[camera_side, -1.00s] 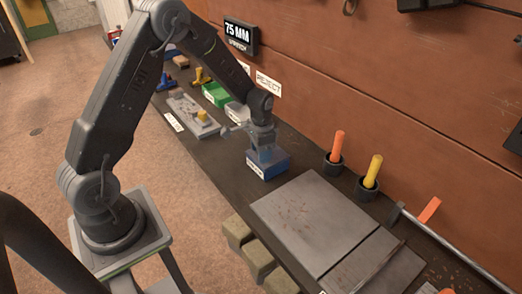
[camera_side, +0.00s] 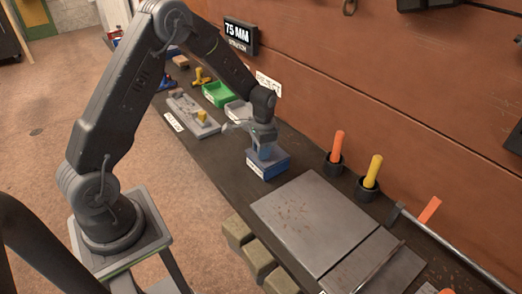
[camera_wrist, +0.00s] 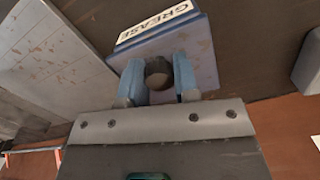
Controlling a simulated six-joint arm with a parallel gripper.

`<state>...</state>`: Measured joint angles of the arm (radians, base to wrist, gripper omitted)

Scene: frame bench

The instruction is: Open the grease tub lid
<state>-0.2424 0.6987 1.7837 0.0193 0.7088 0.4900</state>
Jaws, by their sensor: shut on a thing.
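The grease tub (camera_side: 267,171) is a small blue box with a white label, standing on the dark bench in the side view. Its label (camera_wrist: 160,22) reads GREASE in the wrist view. The lid (camera_wrist: 204,58) is a flat blue-grey square with a round dark knob (camera_wrist: 158,73) in its middle. My gripper (camera_side: 264,151) is above the tub, pointing down. In the wrist view its two blue fingers (camera_wrist: 159,80) are shut on the knob, one on each side. The lid seems slightly raised; a gap under it is too small to tell surely.
A grey plate (camera_side: 315,220) lies right of the tub. Cups hold an orange handle (camera_side: 337,147) and a yellow handle (camera_side: 374,171) near the back wall. A green bin (camera_side: 217,94) and a grey fixture board (camera_side: 193,115) lie farther left along the bench.

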